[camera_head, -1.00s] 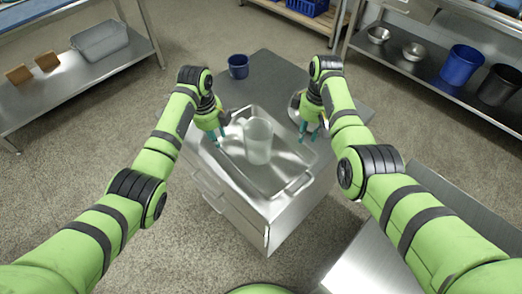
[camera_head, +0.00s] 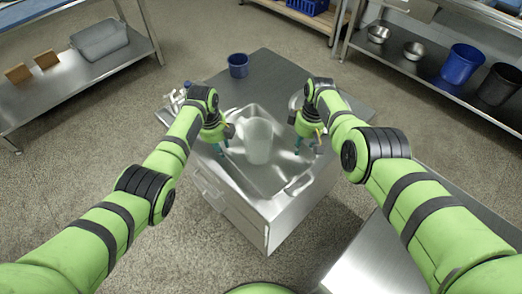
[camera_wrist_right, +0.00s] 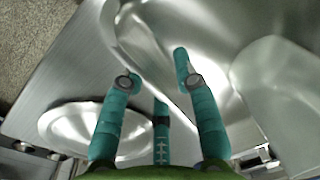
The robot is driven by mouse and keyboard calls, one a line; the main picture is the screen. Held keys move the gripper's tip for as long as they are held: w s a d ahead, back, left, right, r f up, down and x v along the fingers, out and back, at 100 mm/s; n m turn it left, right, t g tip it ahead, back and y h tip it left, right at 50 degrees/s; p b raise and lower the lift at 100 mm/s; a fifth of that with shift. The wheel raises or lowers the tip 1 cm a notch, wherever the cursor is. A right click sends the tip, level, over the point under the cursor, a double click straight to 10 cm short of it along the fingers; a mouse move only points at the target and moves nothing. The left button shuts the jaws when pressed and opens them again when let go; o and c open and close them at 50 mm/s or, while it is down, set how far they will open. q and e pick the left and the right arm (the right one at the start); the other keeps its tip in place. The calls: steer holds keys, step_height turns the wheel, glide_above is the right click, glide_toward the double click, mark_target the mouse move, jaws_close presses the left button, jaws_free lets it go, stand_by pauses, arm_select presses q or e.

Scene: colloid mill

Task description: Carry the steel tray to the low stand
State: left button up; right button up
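The steel tray (camera_head: 270,188) is a shallow shiny pan on top of a drawer cabinet, with a handle at its near right end. A translucent pale beaker (camera_head: 258,140) stands in it. My left gripper (camera_head: 221,150) points down at the tray's left rim; its finger gap is too small to judge. My right gripper (camera_head: 307,149) points down at the tray's right rim. In the right wrist view its teal fingers (camera_wrist_right: 153,75) are spread, with the tray's rim (camera_wrist_right: 150,65) running beneath and between them. I cannot clearly identify the low stand; a low steel surface (camera_head: 365,262) lies at lower right.
The cabinet top (camera_head: 275,75) also holds a blue mug (camera_head: 238,66) and small metal items at its left corner. A round shiny dish (camera_wrist_right: 85,130) lies beside the tray. Shelves (camera_head: 65,85) with bins and bowls stand at back left and right.

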arm_select(q)
jaws_close()
arm_select(e)
jaws_close()
arm_select(q)
steer(key=shift+w+r, duration=0.15)
